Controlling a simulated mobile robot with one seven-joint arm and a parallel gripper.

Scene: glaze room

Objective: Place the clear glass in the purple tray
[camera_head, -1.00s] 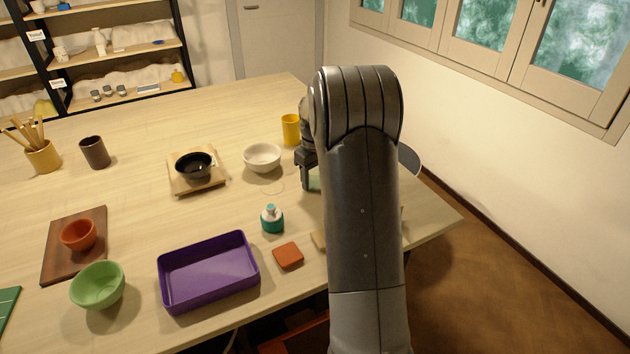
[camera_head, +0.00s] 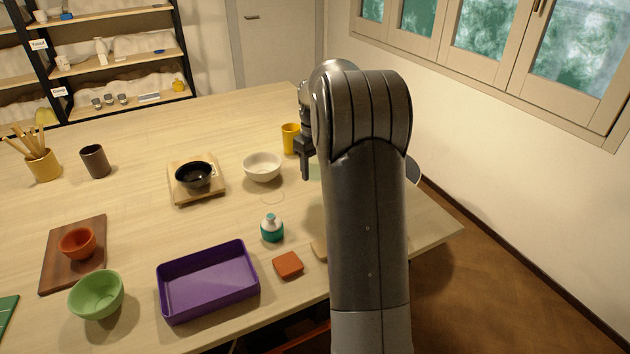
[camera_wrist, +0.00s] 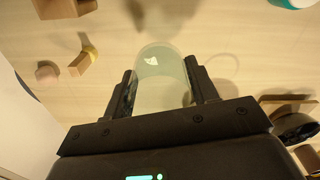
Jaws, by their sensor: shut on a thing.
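My gripper (camera_head: 306,172) is shut on the clear glass, above the table's right side and mostly behind my own arm in the head view. In the wrist view the clear glass (camera_wrist: 162,68) sits between the two fingers of my gripper (camera_wrist: 162,84), its rounded, pale greenish end showing beyond them. In the head view only a faint greenish patch of the glass (camera_head: 315,173) shows beside the finger. The purple tray (camera_head: 208,283) lies empty at the table's front, to the left of and nearer than my gripper.
A teal-and-white bottle (camera_head: 272,228) and an orange-red block (camera_head: 288,265) stand between my gripper and the tray. A green bowl (camera_head: 97,294) is close to the tray's left. A white bowl (camera_head: 262,167) and yellow cup (camera_head: 290,138) stand near my gripper.

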